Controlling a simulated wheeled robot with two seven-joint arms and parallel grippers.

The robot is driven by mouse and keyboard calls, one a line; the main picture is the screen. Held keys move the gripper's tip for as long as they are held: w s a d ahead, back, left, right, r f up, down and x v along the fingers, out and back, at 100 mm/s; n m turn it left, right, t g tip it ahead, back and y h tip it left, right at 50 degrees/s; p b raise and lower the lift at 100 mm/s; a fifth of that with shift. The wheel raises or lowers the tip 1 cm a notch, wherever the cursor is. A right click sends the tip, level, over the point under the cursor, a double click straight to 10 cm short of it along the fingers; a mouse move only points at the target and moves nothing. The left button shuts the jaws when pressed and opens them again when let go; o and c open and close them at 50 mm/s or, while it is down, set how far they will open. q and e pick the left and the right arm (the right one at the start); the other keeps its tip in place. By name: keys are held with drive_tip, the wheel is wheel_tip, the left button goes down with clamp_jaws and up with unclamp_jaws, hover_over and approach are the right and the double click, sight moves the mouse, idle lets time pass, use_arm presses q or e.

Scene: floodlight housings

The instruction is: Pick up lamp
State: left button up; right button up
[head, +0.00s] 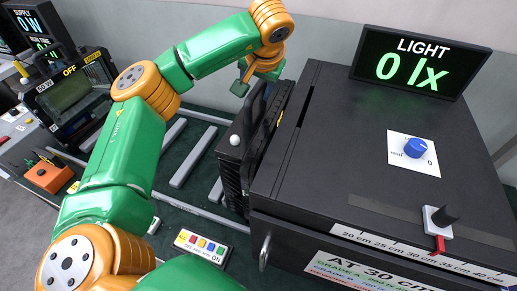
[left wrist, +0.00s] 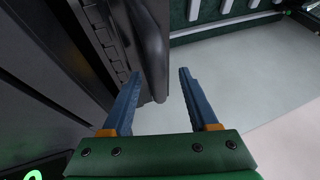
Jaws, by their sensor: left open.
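The lamp appears to be the black, finned floodlight housing (head: 232,165) standing against the left side of a large black box in the head view. Its dark ribbed body and a rounded black part (left wrist: 152,45) fill the upper left of the left wrist view. My left gripper (head: 243,82) is at the lamp's far upper end, partly hidden by my own arm. In the left wrist view its two blue fingers (left wrist: 158,78) are apart, and the end of the rounded part shows between them in the picture. Contact cannot be told. My right gripper is not in view.
The large black box (head: 350,150) carries a LIGHT display (head: 420,62) reading 0 lx, a blue knob (head: 415,148) and a slider (head: 440,220). A colour-button panel (head: 203,245) lies at the front.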

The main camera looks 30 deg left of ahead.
use_arm(q)
drive_tip(key=shift+s+d+r, duration=0.2)
drive_tip(key=shift+d, duration=0.05)
clamp_jaws()
idle(0.9)
